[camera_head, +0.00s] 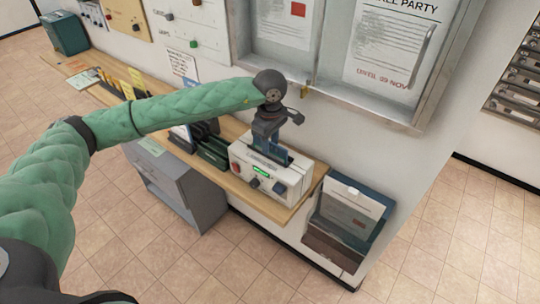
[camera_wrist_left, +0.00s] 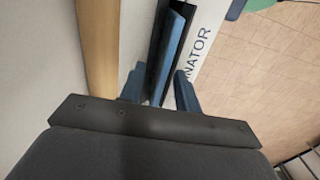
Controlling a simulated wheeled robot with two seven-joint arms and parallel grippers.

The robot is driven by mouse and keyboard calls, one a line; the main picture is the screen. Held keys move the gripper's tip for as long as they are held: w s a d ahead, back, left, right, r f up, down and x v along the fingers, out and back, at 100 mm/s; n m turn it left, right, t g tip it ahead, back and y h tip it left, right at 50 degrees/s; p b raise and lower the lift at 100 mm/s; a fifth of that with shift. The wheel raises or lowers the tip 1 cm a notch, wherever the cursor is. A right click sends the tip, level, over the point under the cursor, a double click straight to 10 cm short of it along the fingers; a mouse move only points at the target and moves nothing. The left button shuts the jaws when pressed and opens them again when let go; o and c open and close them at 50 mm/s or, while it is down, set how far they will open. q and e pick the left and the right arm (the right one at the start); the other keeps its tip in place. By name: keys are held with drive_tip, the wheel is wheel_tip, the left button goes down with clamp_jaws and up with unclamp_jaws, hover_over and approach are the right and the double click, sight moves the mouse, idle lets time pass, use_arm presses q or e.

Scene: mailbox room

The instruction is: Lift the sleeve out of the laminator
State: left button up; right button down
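The laminator (camera_head: 258,178) is a white box with a green display and knobs, at the right end of the wooden shelf. Its top, lettered "NATOR", shows in the left wrist view (camera_wrist_left: 199,52). A dark slot there holds a thin blue upright piece, seemingly the sleeve (camera_wrist_left: 172,52). My left gripper (camera_head: 268,149) points down over the slot. Its two blue fingers (camera_wrist_left: 160,90) stand apart on either side of the sleeve's near end, with gaps showing. The gripper hides most of the sleeve in the head view. My right gripper is not in view.
The wooden shelf (camera_head: 228,184) runs along the wall, with dark holders (camera_head: 212,150) left of the laminator. A glazed notice case (camera_head: 330,95) hangs close behind my gripper. A grey cabinet (camera_head: 180,183) stands below; a wall bin (camera_head: 350,220) is at right.

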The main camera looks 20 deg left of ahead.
use_arm(q)
drive_tip(key=shift+f, duration=0.2)
drive_tip(key=shift+c, duration=0.2)
clamp_jaws()
drive_tip(key=shift+r, duration=0.1)
